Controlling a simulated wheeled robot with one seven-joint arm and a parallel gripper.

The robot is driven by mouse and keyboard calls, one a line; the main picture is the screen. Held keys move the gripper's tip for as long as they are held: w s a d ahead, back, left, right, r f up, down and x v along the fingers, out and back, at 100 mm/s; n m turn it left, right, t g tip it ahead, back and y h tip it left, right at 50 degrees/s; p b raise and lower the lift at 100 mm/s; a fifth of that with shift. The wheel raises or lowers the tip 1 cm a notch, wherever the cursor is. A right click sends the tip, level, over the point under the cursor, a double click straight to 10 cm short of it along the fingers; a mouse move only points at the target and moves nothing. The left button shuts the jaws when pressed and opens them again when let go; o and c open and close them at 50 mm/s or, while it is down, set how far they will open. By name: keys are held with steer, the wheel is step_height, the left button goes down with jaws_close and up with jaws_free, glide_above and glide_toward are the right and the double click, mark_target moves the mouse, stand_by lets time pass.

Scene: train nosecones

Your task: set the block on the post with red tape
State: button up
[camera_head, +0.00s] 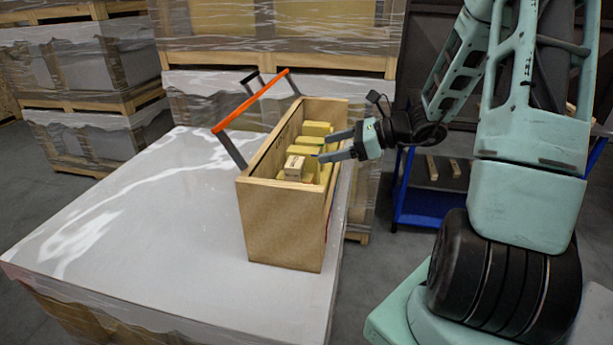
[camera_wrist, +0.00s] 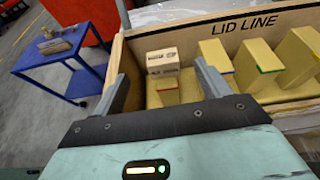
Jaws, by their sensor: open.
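A small pale wooden block (camera_head: 294,167) with dark marks is inside the open wooden crate (camera_head: 285,227), towards its near end. In the wrist view the block (camera_wrist: 163,62) appears to rest upright on the yellow post with red tape (camera_wrist: 168,96); the red strip shows just below and in front of it. My gripper (camera_head: 330,147) is open above the crate's right side. In the wrist view its two fingers (camera_wrist: 162,72) stand apart, left and right of the block, with nothing visibly gripped. Whether they touch the block cannot be told.
Yellow posts with blue tape (camera_wrist: 213,54) and green tape (camera_wrist: 258,60) stand to the right. The crate wall reads "LID LINE". An orange-bar handle (camera_head: 250,101) rises over the crate. A blue cart (camera_head: 420,200) holds wood pieces.

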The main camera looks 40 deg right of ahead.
steer(key=s+a+n+g, duration=0.45)
steer(key=a+n, duration=0.25)
steer(key=a, duration=0.4)
steer(key=s+a+n+g, duration=0.3)
steer(key=a+n+g, duration=0.4)
steer(key=a, duration=0.5)
steer(key=s+a+n+h, duration=0.7)
steer(key=s+a+n, duration=0.3)
steer(key=n, duration=1.1)
steer(key=s, duration=0.4)
steer(key=shift+s+f+n+t+h, duration=0.2)
steer(key=shift+s+n+t+h, duration=0.05)
steer(key=shift+n+t+h, duration=0.15)
steer(key=shift+a, duration=0.1)
